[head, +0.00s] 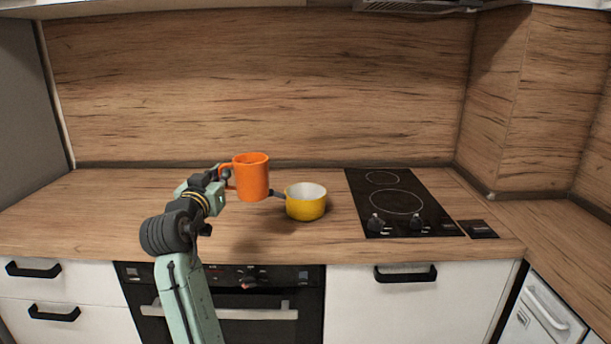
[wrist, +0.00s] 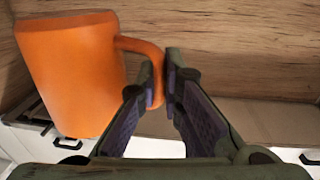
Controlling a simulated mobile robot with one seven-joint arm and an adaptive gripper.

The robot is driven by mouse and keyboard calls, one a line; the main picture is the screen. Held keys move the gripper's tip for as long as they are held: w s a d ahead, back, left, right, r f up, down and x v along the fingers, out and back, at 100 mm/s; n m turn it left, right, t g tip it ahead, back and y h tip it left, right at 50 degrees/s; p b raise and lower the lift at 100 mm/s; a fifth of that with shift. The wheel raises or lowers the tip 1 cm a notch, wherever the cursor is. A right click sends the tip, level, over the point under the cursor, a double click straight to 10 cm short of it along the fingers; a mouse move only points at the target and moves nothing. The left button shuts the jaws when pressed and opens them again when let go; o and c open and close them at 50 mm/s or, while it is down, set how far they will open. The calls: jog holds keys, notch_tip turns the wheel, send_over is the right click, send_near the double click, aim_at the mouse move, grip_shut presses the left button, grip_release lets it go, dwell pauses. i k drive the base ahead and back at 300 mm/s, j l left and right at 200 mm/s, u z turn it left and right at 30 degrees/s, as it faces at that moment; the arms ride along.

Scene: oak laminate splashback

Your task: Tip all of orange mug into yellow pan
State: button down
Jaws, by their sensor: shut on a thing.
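The orange mug (head: 252,178) is held up above the counter, close to upright, just left of the yellow pan. In the wrist view the mug (wrist: 72,75) fills the left side, with its handle between the finger pads. My gripper (wrist: 162,82) is shut on that handle; in the head view my gripper (head: 222,180) is at the left of the mug. The yellow pan (head: 306,206) stands on the counter with its white inside showing and its dark handle pointing left, partly behind the mug. What the mug holds is hidden.
A black cooktop (head: 397,202) with knobs lies right of the pan. The wooden splashback (head: 260,90) rises behind the counter (head: 110,215). The counter's left part is clear. A dark oven (head: 240,290) is below the front edge.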

aim_at(285, 198)
jog(key=i, duration=0.85)
